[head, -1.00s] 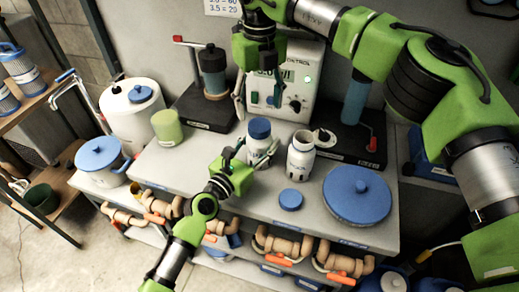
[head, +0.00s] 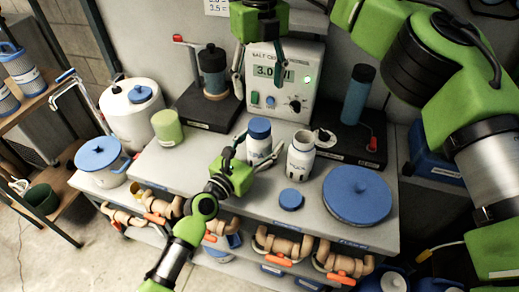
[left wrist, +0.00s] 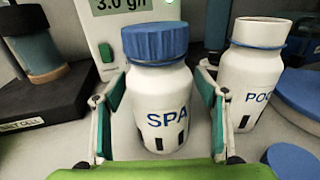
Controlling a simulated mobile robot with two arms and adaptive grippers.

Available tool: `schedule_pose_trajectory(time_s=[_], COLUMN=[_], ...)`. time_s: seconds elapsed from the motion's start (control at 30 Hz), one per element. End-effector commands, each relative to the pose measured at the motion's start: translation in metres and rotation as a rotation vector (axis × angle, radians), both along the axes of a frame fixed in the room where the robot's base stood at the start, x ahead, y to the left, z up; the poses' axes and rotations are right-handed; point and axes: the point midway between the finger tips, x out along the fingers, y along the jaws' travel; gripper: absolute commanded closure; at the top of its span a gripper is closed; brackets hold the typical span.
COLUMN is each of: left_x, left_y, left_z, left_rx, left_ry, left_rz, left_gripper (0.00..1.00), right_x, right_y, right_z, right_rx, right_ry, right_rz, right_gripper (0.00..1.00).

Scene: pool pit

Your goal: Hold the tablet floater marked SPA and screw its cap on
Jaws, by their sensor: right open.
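The floater marked SPA (left wrist: 162,112) is a white bottle standing upright on the bench, with a blue ribbed cap (left wrist: 155,42) seated on its neck. It also shows in the head view (head: 259,148). My left gripper (head: 257,152) has a finger on either side of the bottle; in the left wrist view narrow gaps show between the fingers and its sides. My right gripper (head: 261,66) is open and empty, raised above and behind the bottle in front of the control box.
An uncapped white bottle (head: 300,157), its lettering starting POO, stands just right. A loose blue cap (head: 291,199) and a large blue lid (head: 357,194) lie nearby. The control box (head: 284,85) stands behind. A green jar (head: 167,128) is left; bare bench lies between.

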Motion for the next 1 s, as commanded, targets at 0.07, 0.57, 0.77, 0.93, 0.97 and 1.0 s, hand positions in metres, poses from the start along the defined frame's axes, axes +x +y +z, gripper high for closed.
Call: schedule_pose_trajectory(time_s=[0.07, 0.57, 0.77, 0.93, 0.97, 1.0], left_x=[0.0, -0.062, -0.089, -0.1, -0.1, -0.101], left_y=[0.0, 0.041, 0.058, 0.065, 0.065, 0.065], left_z=[0.0, -0.002, -0.001, -0.001, -0.001, -0.001], left_rx=[0.0, 0.004, 0.002, 0.001, 0.001, 0.001], left_ry=[0.0, 0.002, 0.001, 0.001, 0.001, 0.001], left_rz=[0.0, 0.001, 0.0, -0.001, 0.0, 0.0], left_gripper=[0.34, 0.34, 0.34, 0.34, 0.34, 0.34], right_x=[0.0, 0.0, 0.0, 0.0, 0.0, 0.0], right_y=[0.0, 0.0, 0.0, 0.0, 0.0, 0.0], right_z=[0.0, 0.0, 0.0, 0.0, 0.0, 0.0], right_rx=[0.0, 0.0, 0.0, 0.0, 0.0, 0.0], right_ry=[0.0, 0.0, 0.0, 0.0, 0.0, 0.0], right_rz=[0.0, 0.0, 0.0, 0.0, 0.0, 0.0], right_gripper=[0.41, 0.41, 0.41, 0.41, 0.41, 0.41])
